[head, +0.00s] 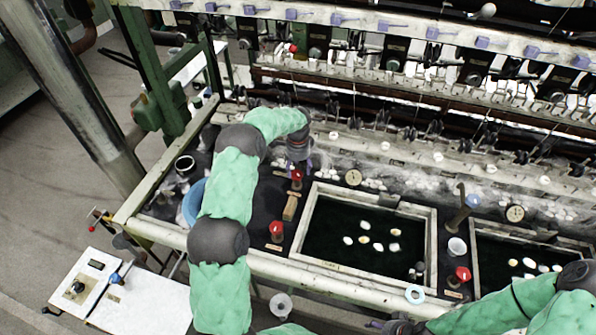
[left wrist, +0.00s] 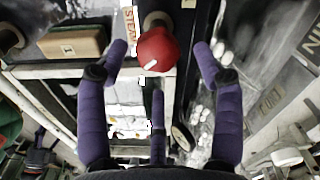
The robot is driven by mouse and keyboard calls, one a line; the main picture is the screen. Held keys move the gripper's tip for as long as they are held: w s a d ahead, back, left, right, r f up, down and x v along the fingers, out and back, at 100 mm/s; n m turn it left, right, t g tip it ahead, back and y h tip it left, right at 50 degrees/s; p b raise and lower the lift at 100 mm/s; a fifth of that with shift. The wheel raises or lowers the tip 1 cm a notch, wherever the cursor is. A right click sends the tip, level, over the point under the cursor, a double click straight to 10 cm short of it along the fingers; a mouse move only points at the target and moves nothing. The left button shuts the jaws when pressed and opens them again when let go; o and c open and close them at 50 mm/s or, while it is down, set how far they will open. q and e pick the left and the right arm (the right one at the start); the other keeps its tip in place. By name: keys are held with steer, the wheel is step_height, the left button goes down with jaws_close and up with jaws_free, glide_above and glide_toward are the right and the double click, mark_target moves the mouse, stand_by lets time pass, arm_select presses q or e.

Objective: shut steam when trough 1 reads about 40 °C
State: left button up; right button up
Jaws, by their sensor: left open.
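The left trough (head: 313,262) is a pale-framed basin of dark water with several cocoons. A round dial gauge (head: 353,177) stands at its back edge; it also shows in the left wrist view (left wrist: 183,137), its reading too small to tell. A red steam knob (head: 296,175) stands behind the trough's left side. My left gripper (head: 302,163) is open just behind and above it. In the left wrist view the red knob (left wrist: 157,48), beside a "STEAM" label, shows between the spread purple fingertips, not gripped. My right gripper (head: 385,324) is at the bottom edge, its finger state unclear.
Another red knob (head: 277,231) stands nearer, left of the trough. A wooden block (head: 290,207) lies between the two knobs. A second trough (head: 477,258) with its own red knobs is at right. Reeling machinery (head: 400,95) fills the back.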

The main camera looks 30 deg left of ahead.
mark_target(298, 173)
arm_select(q)
step_height(298, 173, up, 10)
stand_by(0.4)
steer(key=shift+f, duration=0.15)
stand_by(0.9)
